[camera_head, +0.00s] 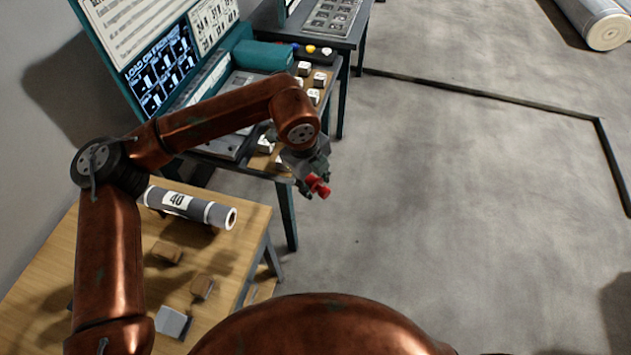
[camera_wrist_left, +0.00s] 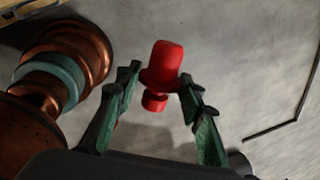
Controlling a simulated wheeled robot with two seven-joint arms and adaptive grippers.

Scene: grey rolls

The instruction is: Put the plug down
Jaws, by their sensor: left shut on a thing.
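The red plug (camera_head: 319,186) is held by my left gripper (camera_head: 309,180), out past the near right corner of the console desk. In the left wrist view the plug (camera_wrist_left: 161,72) sits between the two green fingers of the gripper (camera_wrist_left: 158,92), its thicker part pointing away from the palm. The grey floor shows behind and below it. My right gripper is not in view.
A wooden table (camera_head: 253,225) at the lower left bears a grey roll marked 40 (camera_head: 187,206), small wooden blocks (camera_head: 166,252) and a grey block (camera_head: 173,322). The console (camera_head: 262,56) has white labelled cubes (camera_head: 320,79). Another large roll (camera_head: 597,22) lies on the floor at the top right. Open floor fills the right.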

